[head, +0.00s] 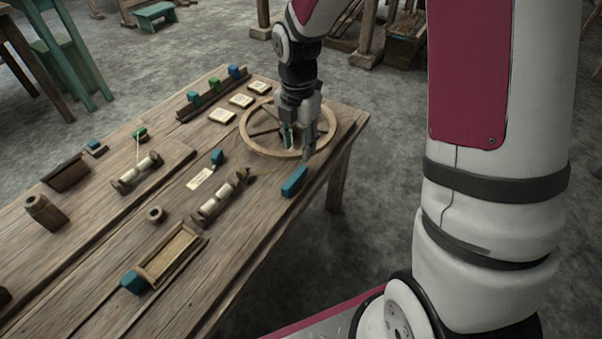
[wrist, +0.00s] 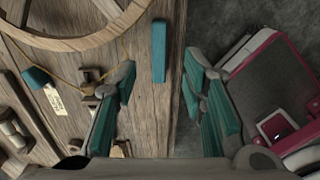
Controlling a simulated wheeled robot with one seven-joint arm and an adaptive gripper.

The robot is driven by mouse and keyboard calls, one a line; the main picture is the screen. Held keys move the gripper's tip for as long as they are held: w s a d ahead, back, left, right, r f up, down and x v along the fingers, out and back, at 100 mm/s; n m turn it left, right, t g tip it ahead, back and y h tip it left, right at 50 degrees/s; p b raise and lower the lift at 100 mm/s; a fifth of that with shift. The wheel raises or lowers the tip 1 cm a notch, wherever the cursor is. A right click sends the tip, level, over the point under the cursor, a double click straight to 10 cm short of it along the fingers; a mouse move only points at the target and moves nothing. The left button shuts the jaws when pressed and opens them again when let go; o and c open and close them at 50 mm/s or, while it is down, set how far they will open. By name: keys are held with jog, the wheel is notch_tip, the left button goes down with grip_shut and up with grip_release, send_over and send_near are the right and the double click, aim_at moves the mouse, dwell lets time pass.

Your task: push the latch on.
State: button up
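No part is plainly marked as the latch. A teal bar (head: 294,180) lies along the table's right edge. In the wrist view the teal bar (wrist: 159,50) shows between and beyond my fingertips. A smaller teal block (head: 217,157) sits beside a paper tag, and in the wrist view this block (wrist: 37,78) is at the left. My gripper (head: 299,142) points down over the near side of the wooden wheel, just beyond the teal bar. In the wrist view my gripper (wrist: 160,75) has its two teal-padded fingers apart with nothing held between them.
The spoked wooden wheel (head: 247,141) lies flat on the table. A paper tag (head: 201,179), white rollers (head: 216,205) and a wooden tray (head: 170,257) with a teal end block (head: 131,282) are nearby. Open floor lies right of the table edge.

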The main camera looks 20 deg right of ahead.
aim_at(297, 173)
jog(key=f+b, duration=0.2)
jog(key=f, duration=0.3)
jog(key=f+b, duration=0.1)
jog(key=f, duration=0.4)
jog(key=shift+a+f+b, duration=0.2)
jog(key=shift+f+b, duration=0.05)
jog(key=shift+b, duration=0.1)
jog(key=shift+c, duration=0.5)
grip_shut()
